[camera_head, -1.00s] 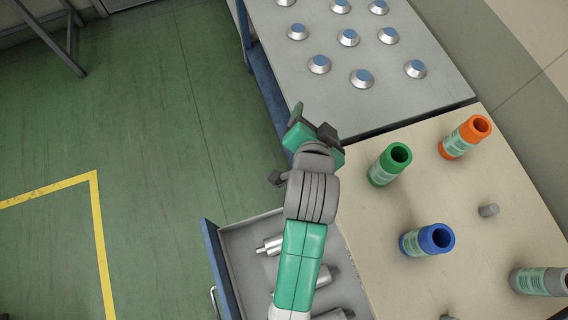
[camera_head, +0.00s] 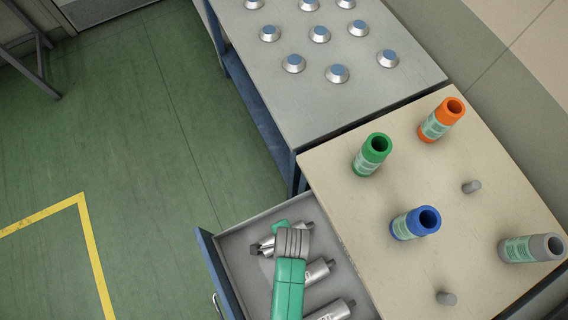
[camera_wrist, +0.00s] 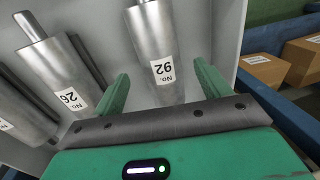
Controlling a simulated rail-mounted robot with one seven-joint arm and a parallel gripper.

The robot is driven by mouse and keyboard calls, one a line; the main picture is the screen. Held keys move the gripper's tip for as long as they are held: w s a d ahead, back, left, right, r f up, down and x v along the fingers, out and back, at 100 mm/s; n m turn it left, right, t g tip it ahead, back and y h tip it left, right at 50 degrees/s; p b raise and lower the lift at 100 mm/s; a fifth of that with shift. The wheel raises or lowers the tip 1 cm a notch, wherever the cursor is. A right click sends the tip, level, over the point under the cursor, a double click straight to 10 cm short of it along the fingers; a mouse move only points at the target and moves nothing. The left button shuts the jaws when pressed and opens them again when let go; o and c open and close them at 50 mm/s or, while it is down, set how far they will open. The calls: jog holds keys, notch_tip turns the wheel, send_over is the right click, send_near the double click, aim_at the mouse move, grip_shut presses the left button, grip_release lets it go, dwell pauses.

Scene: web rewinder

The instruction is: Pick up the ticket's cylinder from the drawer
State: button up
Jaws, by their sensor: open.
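The open drawer (camera_head: 235,240) holds several metal cylinders lying side by side. In the wrist view a cylinder (camera_wrist: 150,35) with a white label lies between the two green fingers of my gripper (camera_wrist: 161,72). The fingers are open and stand apart from its sides. Its label appears upside down, so I cannot read the number surely. A second labelled cylinder (camera_wrist: 52,65) lies left of the left finger, and part of another shows at the left edge. In the head view my gripper is over the back of the drawer, largely hidden by my wrist. No ticket is seen.
The beige top (camera_head: 390,270) beside the drawer bears green (camera_head: 372,155), orange (camera_head: 441,119), blue (camera_head: 416,223) and grey (camera_head: 531,248) tubes and small grey pegs. A grey table (camera_head: 350,105) with metal discs stands behind. Cardboard boxes (camera_wrist: 265,69) lie right of the drawer.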

jog(key=f, duration=0.1)
jog(key=f+b, duration=0.1)
jog(key=f, duration=0.1)
jog(key=shift+w+f, duration=0.3)
jog(key=shift+w, duration=0.05)
jog(key=shift+r, duration=0.15)
jog(key=c, duration=1.5)
